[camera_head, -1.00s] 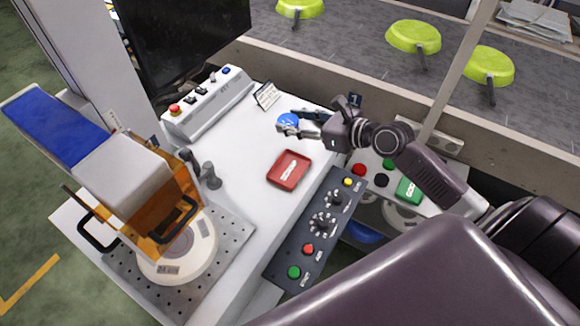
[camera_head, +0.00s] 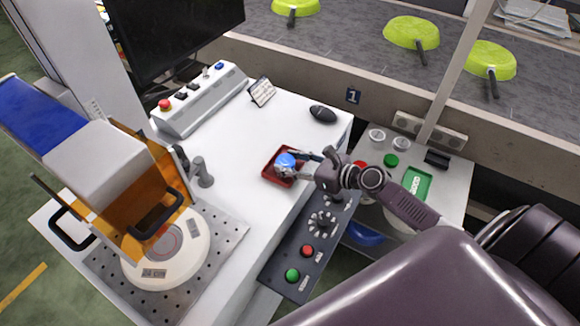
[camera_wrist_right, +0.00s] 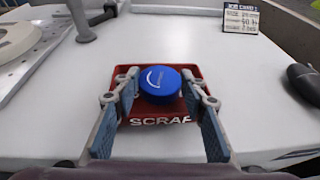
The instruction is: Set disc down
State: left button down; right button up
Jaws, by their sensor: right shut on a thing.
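A blue disc (camera_head: 286,162) is held by my right gripper (camera_head: 293,165) over the red tray. In the right wrist view the blue disc (camera_wrist_right: 160,82) sits between the two fingers of my right gripper (camera_wrist_right: 160,90), with the red tray (camera_wrist_right: 146,120) marked SCRAP behind and below it. In the head view the red tray (camera_head: 270,177) is on the white worktop, partly hidden by the gripper and disc. I cannot tell whether the disc touches the tray floor. My left gripper is not in view.
A machine with an orange guard (camera_head: 112,205) stands at the left. A black mouse (camera_head: 323,113), a job card (camera_head: 262,91) and a grey control box (camera_head: 200,98) are on the white worktop (camera_head: 235,135). A dark button panel (camera_head: 318,235) runs along its front edge. Green pans (camera_head: 411,32) lie on the conveyor behind.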

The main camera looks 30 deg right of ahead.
jog(key=shift+f, duration=0.2)
jog(key=shift+f, duration=0.15)
jog(key=o, duration=1.2)
jog(key=shift+s, duration=0.15)
jog(key=v, duration=1.2)
jog(key=shift+r+b, duration=0.2)
jog(key=shift+b, duration=0.15)
